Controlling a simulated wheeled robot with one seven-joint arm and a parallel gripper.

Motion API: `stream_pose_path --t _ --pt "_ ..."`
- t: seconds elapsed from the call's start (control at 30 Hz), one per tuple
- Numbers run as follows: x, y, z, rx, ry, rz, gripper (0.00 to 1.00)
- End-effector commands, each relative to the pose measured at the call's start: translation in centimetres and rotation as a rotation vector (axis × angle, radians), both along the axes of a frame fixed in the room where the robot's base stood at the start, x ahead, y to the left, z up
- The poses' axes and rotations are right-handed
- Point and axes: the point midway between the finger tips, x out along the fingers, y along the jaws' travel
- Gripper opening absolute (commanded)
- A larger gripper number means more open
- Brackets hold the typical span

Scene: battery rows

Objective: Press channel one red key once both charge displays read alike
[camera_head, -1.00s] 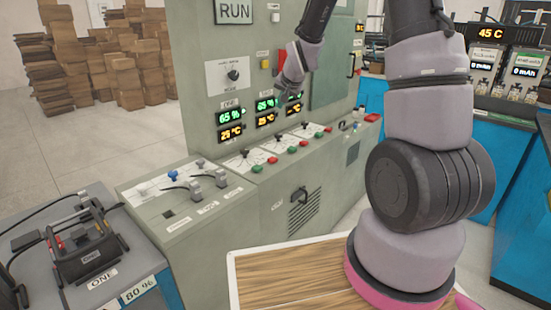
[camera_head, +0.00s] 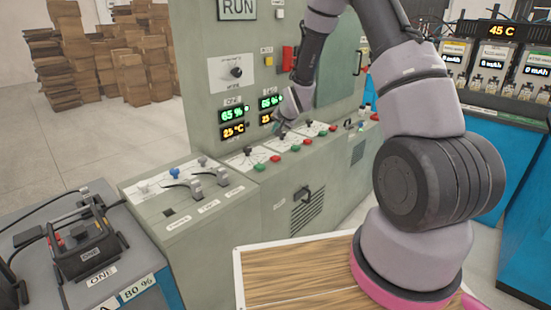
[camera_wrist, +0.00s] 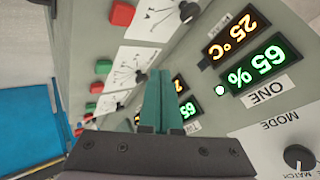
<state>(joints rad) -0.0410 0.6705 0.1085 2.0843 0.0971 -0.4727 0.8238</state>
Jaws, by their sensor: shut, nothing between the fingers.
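Charge display ONE (camera_head: 233,114) reads 65 % in green; it also shows, inverted, in the wrist view (camera_wrist: 258,65). The second charge display (camera_head: 270,102) reads 65 % too, and appears in the wrist view (camera_wrist: 187,109), partly cut off by my fingers. The channel one red key (camera_head: 275,158) sits on the sloped panel below display ONE, beside a green key (camera_head: 259,167); it shows at the top of the wrist view (camera_wrist: 122,14). My gripper (camera_head: 282,133) is shut and empty, above the sloped panel near the red key, with a gap. Its teal fingertips (camera_wrist: 160,73) show in the wrist view.
More red and green keys (camera_head: 308,142) line the panel to the right. Knobs stand on the key panels. Levers (camera_head: 190,185) stand on the lower console at left. A battery (camera_head: 88,248) marked ONE sits on the bench. A mode knob (camera_head: 235,72) is on the upright face.

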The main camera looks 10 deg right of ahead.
Motion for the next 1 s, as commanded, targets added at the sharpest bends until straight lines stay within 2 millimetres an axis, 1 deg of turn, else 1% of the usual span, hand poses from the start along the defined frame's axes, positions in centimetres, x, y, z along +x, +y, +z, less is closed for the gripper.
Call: stream_pose_path --t 0.17,0.43,0.6,0.8,1.0 --pt "0.0 0.0 -1.8 0.000 0.004 0.001 0.00" --pt "-0.1 0.0 -5.7 0.000 0.005 0.000 0.00" --pt "0.0 0.0 -7.5 -0.001 0.003 0.000 0.00" --pt "0.0 0.0 -8.5 0.000 0.002 -0.001 0.00" --pt "0.0 0.0 -8.6 -0.001 0.001 -0.001 0.00"
